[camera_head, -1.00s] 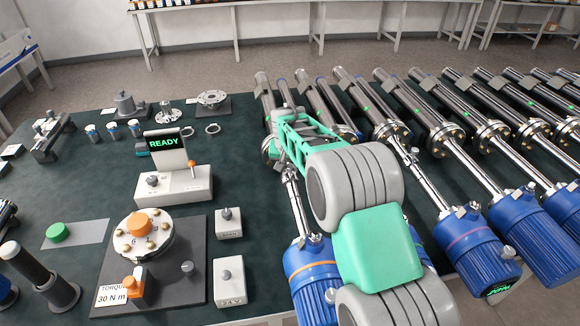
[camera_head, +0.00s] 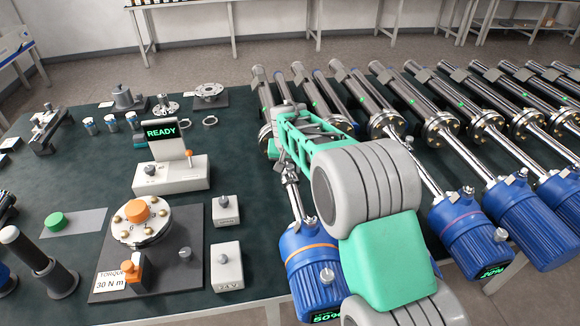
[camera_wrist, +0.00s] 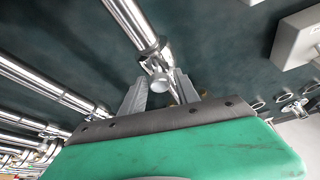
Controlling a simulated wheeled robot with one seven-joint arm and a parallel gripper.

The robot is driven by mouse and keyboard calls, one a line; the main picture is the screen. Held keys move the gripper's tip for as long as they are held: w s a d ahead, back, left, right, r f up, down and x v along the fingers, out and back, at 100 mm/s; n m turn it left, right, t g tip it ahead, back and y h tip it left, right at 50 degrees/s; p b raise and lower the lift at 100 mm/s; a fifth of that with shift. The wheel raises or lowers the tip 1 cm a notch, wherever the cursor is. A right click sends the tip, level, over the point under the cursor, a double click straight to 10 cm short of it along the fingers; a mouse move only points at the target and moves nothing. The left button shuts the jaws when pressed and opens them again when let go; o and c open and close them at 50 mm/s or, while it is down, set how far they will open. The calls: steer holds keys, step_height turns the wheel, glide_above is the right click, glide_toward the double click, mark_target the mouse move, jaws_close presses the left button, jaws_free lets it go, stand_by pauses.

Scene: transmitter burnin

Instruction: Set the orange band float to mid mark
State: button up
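The orange-band transmitter's blue housing (camera_head: 311,262) is at the front of the table in the head view. Its display reads 50%. A bright metal rod (camera_head: 295,202) runs from it toward the back, under my arm. My gripper (camera_head: 288,168) is low over this rod; my green wrist partly hides it. In the wrist view, a thick silver cylinder (camera_wrist: 135,25) ends near my gripper (camera_wrist: 160,84). A small round silver knob (camera_wrist: 158,83) lies between the two fingers. I cannot tell whether the fingers press on it. No mid mark can be made out.
More blue-headed transmitters (camera_head: 470,232) lie close together to the right, with narrow gaps. A torque fixture (camera_head: 140,222), a box with a READY screen (camera_head: 160,133) and two small blocks (camera_head: 226,266) stand to the left. A dark strip of table between is clear.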

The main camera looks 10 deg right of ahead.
steer(key=shift+o, duration=0.7)
steer(key=v, duration=0.7)
steer(key=shift+r+b, duration=0.35)
steer(key=shift+s, duration=0.15)
